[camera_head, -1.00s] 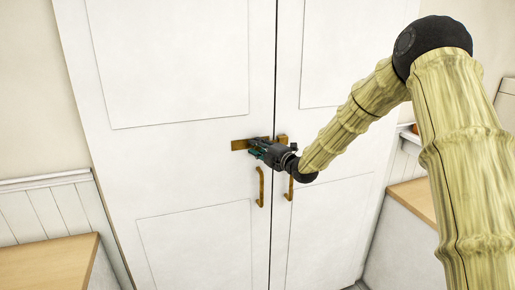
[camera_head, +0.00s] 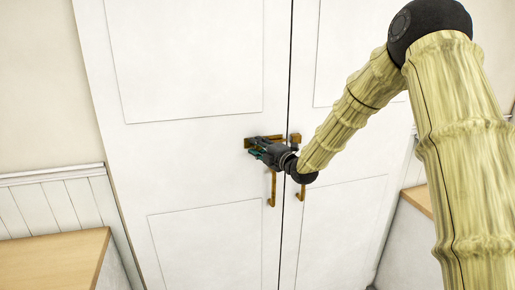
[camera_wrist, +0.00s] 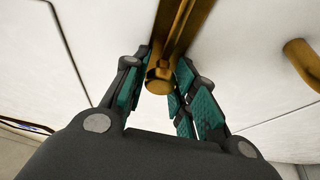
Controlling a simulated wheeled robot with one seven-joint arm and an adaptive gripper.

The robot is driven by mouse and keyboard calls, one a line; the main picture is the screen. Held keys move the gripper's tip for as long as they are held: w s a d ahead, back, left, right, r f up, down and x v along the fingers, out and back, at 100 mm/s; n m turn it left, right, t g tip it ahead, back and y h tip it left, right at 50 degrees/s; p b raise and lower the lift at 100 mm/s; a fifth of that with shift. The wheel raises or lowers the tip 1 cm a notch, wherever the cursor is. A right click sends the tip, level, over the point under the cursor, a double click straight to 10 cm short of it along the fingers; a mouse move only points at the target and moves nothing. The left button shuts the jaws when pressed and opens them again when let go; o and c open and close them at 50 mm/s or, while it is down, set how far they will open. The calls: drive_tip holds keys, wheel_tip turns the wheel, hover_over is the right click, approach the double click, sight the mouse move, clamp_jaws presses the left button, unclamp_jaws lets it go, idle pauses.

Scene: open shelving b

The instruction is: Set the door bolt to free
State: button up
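The brass door bolt (camera_head: 250,142) is mounted across the left white door, close to the gap between the two doors. Its brass keeper (camera_head: 296,138) sits on the right door. My gripper (camera_head: 258,150) is at the bolt and covers part of it. In the wrist view, the bolt's knob (camera_wrist: 159,77) points towards the camera between the two teal-padded fingers of my gripper (camera_wrist: 165,70). The fingers lie close against both sides of the knob and look shut on it. Whether the bolt's end reaches into the keeper is hard to tell.
Two brass pull handles, the left one (camera_head: 272,188) and the right one (camera_head: 301,190), hang just below my gripper. A wooden-topped bench (camera_head: 50,262) stands at the lower left, another (camera_head: 419,200) at the right. The door faces are otherwise clear.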

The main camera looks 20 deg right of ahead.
drive_tip(key=o, duration=0.3)
drive_tip(key=shift+a, duration=0.15)
drive_tip(key=shift+d, duration=0.25)
drive_tip(key=v, duration=1.2)
drive_tip(key=shift+a, duration=0.1)
